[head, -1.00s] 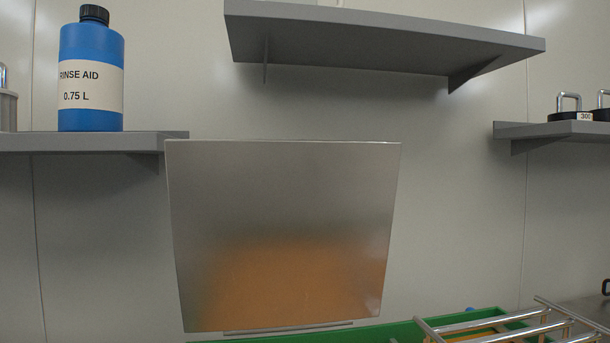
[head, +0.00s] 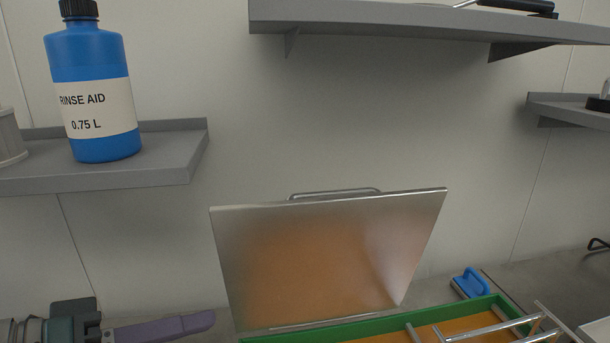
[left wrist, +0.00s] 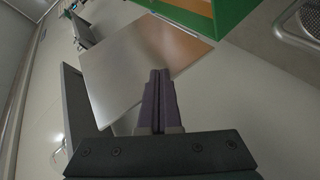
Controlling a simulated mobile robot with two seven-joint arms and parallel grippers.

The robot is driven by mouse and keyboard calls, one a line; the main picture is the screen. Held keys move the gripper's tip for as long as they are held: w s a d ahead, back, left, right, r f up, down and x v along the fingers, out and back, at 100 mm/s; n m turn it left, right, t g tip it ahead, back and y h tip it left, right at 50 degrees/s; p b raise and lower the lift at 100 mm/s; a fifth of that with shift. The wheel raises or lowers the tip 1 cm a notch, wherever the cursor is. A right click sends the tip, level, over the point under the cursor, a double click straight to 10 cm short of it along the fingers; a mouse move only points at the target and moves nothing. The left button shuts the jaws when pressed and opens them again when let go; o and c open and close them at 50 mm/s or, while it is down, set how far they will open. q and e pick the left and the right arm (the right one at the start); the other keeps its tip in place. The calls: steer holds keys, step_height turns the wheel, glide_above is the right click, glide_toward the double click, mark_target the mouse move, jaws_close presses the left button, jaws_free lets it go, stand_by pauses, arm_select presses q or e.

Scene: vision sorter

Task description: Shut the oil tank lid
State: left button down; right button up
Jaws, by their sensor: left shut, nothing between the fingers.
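The lid (head: 325,262) of the oil tank is a square steel plate, standing raised and leaning up from the back of the green-rimmed tank (head: 480,311). A bar handle (head: 335,193) shows behind its top edge. Orange-brown shows inside the tank and mirrored on the lid. My left gripper (head: 204,322), with purple fingers, is shut and empty, left of the lid in the head view. In the left wrist view its fingertips (left wrist: 158,75) overlap the lid (left wrist: 135,70) in the picture; I cannot tell whether they touch. My right gripper is not in view.
A metal rack (head: 500,328) lies over the tank's right part. A blue-handled item (head: 470,284) sits behind the tank on the counter. A left shelf (head: 160,160) holds a blue rinse aid bottle (head: 90,95). Another shelf (head: 400,19) overhangs the lid from above.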

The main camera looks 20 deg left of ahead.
arm_select(q)
steer(key=a+r+n+t+h+p, duration=0.15)
steer(key=a+r+h, duration=0.35)
steer(key=a+r, duration=0.55)
steer(key=w+d+r+n, duration=0.1)
steer(key=w+d+r, duration=0.2)
steer(key=w+d, duration=0.5)
steer(key=shift+t, duration=0.45)
steer(key=s+p, duration=0.1)
steer(key=s+d+f, duration=0.1)
steer(key=s+d+p, duration=0.1)
steer(key=shift+s+f+p, duration=0.25)
steer(key=shift+p, duration=0.1)
